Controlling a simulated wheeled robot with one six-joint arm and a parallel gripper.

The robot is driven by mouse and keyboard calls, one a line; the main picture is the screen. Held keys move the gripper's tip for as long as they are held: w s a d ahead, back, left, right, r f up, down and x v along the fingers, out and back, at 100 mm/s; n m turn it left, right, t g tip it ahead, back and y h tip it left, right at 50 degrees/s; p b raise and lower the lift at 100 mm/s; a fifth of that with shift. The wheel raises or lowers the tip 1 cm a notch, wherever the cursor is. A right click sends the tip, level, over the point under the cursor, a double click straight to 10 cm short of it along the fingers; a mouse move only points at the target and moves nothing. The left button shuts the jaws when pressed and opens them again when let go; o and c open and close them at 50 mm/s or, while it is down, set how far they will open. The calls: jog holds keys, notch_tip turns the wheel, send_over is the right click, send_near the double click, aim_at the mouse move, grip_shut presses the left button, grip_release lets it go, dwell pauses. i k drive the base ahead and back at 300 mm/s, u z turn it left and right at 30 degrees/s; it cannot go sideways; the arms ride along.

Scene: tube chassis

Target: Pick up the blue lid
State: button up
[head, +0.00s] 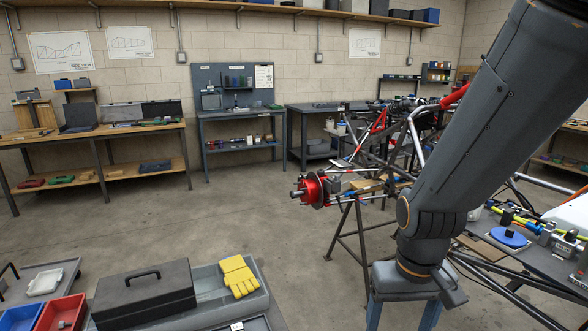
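The blue lid (508,237) is a round blue disc with a dark knob on top. It lies on the grey workbench at the right, among other small items. My gripper (402,316) hangs at the bottom centre-right, left of the lid and nearer to me. Its two blue-grey fingers point down and stand wide apart, with nothing visible between them. The fingertips are cut off by the lower edge of the picture.
A tube chassis (400,150) on stands is behind my arm. The workbench (478,227) around the lid holds yellow-green and grey parts. At the lower left are a black toolbox (145,292), yellow gloves (238,276) and red and blue bins. The middle floor is clear.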

aim_at(508, 236)
jog(key=z, duration=2.05)
jog(key=k, duration=0.4)
jog(key=u, duration=0.65)
jog(key=i, duration=0.7)
jog(key=z, duration=0.05)
